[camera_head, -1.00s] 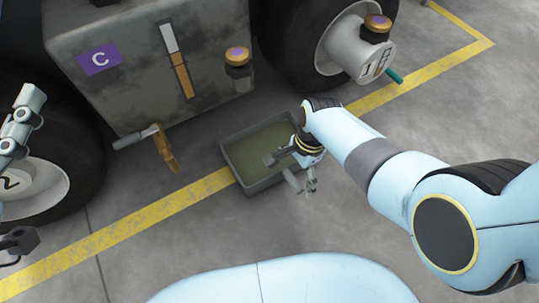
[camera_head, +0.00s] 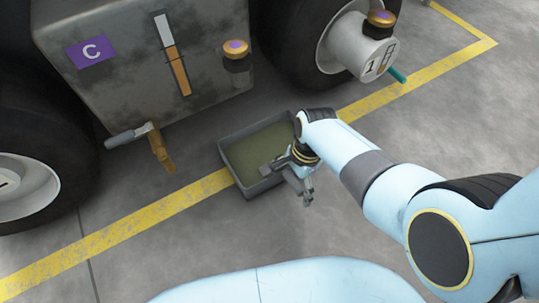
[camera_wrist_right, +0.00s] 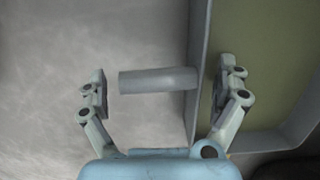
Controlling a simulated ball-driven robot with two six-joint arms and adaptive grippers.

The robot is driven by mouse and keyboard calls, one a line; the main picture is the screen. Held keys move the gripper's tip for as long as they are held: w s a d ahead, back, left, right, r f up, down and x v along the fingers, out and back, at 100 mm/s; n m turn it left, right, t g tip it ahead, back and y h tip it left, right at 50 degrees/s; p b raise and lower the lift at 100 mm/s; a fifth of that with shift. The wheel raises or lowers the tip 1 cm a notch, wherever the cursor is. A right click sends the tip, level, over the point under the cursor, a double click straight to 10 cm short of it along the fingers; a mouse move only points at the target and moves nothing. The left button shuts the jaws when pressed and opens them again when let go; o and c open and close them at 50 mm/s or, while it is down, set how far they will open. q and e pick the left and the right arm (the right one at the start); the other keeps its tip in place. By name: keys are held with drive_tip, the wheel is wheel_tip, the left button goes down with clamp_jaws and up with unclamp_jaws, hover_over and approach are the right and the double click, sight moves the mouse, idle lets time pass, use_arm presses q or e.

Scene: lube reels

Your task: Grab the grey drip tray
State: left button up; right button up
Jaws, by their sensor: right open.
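The grey drip tray (camera_head: 258,187) lies on the floor in front of the grey tank, with murky greenish liquid inside. My right gripper (camera_head: 286,183) is at its near right side, open and empty. In the right wrist view the tray's wall (camera_wrist_right: 197,60) runs up the picture, and a stubby grey handle (camera_wrist_right: 155,80) sticks out from it to the left. The handle lies between the open fingers of my right gripper (camera_wrist_right: 162,93). The left finger is beyond the handle's free end; the right finger is over the tray's inner side. I cannot tell whether either touches. My left gripper is out of view.
A yellow line (camera_head: 150,223) crosses the floor. The near floor is clear.

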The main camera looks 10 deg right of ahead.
drive_tip(key=c, duration=1.7)
drive_tip(key=shift+r, duration=0.15)
